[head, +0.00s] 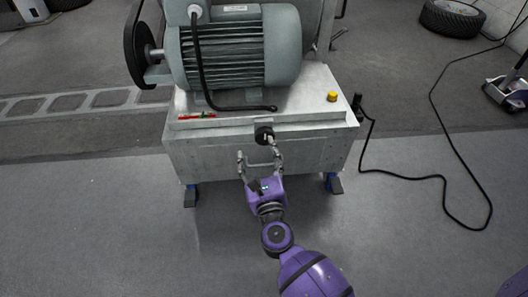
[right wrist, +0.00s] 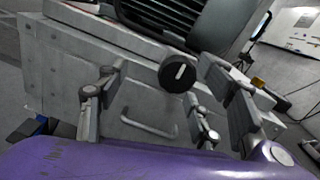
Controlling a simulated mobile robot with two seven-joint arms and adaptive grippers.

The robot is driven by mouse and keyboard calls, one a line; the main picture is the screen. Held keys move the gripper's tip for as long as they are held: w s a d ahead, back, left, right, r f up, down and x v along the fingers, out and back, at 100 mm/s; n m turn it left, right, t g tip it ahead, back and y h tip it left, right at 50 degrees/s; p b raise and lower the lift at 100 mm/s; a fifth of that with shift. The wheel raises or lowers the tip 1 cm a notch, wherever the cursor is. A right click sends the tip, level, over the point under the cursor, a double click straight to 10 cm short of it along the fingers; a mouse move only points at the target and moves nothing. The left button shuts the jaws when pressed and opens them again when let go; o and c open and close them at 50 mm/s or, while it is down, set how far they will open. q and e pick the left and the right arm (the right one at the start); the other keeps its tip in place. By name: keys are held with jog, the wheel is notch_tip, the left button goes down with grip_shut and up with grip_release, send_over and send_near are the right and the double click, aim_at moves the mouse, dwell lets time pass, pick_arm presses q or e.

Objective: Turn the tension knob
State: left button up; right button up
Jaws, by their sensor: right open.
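The tension knob (head: 264,134) is a round black knob with a pale mark, on the front upper edge of the grey metal dynamometer cabinet (head: 200,155). It also shows in the right wrist view (right wrist: 177,73), where the pale mark is tilted slightly off upright. My right gripper (head: 256,148) is open and empty in front of the cabinet, its fingers pointing at the knob. In the right wrist view the knob appears between the two spread fingers, nearer the right one, and looks apart from both. My left gripper is not in view.
A grey-green motor (head: 240,50) sits on the cabinet, with a black cable hanging over it. A yellow button (head: 332,97) is on the right top. A bar handle (right wrist: 148,125) is on the front panel below the knob. A black floor cable (head: 440,190) lies at right.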

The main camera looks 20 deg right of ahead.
aim_at(264, 139)
jog(key=w+d+m, duration=0.1)
jog(key=w, duration=0.1)
jog(key=w+d+m+h+b, duration=0.1)
jog(key=w+d+m, duration=0.1)
jog(key=w+d+f+m+b, duration=0.1)
jog(key=w+m, duration=0.1)
jog(key=shift+w+d+g+h, duration=0.25)
jog(key=shift+w+g+h, duration=0.05)
jog(key=shift+g+h, duration=0.1)
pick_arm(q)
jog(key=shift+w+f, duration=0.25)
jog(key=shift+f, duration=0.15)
pick_arm(e)
jog(key=shift+c, duration=0.2)
jog(key=c, duration=1.1)
jog(key=shift+o, duration=0.2)
pick_arm(q)
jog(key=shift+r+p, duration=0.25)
jog(key=shift+p, duration=0.1)
pick_arm(e)
jog(key=shift+r, duration=0.1)
